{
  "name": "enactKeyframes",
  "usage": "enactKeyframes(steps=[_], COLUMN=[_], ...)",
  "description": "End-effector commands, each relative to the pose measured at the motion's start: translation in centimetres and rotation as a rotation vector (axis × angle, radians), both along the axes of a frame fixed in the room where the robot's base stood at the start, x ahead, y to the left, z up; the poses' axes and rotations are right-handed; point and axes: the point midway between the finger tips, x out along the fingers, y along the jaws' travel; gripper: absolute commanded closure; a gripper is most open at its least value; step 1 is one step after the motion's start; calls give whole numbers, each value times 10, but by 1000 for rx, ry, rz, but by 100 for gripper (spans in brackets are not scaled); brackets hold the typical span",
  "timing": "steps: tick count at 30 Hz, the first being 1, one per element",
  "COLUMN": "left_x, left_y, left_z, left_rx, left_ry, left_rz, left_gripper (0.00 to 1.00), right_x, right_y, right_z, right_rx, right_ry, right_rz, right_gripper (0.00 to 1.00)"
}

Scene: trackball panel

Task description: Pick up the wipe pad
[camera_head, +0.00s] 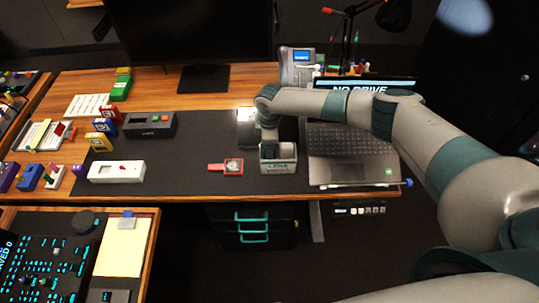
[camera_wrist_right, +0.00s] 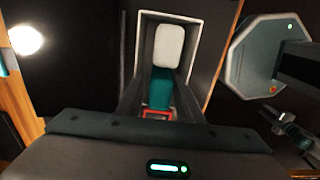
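A small grey-white open box (camera_head: 278,166) with a label on its front stands near the front edge of the desk. In the right wrist view the box (camera_wrist_right: 204,50) is seen from above, with a rounded white pad (camera_wrist_right: 169,46) and a teal piece (camera_wrist_right: 160,88) inside. The white pad looks like the wipe pad. My right gripper (camera_head: 268,138) points down at the box. In the wrist view its dark fingers (camera_wrist_right: 164,82) are apart, one on each side of the teal piece; I see no clear grip. My left gripper is not in view.
A laptop (camera_head: 350,140) stands close to the right of the box. A phone (camera_head: 298,62) and monitor (camera_head: 195,35) stand behind.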

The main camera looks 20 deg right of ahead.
Motion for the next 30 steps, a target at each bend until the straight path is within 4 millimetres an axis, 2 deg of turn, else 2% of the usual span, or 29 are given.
enactKeyframes(steps=[8, 12, 23, 30], left_x=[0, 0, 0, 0], left_y=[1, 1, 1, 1], left_z=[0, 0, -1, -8], left_rx=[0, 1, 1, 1], left_ry=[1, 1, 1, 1], left_rz=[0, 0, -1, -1], left_gripper=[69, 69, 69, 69], right_x=[0, 0, 0, 1], right_y=[0, 0, 0, 0], right_z=[0, 0, 2, 18], right_rx=[0, 0, 0, 1], right_ry=[0, 0, 0, -1], right_rz=[0, 0, 0, 0], right_gripper=[67, 100, 100, 100])
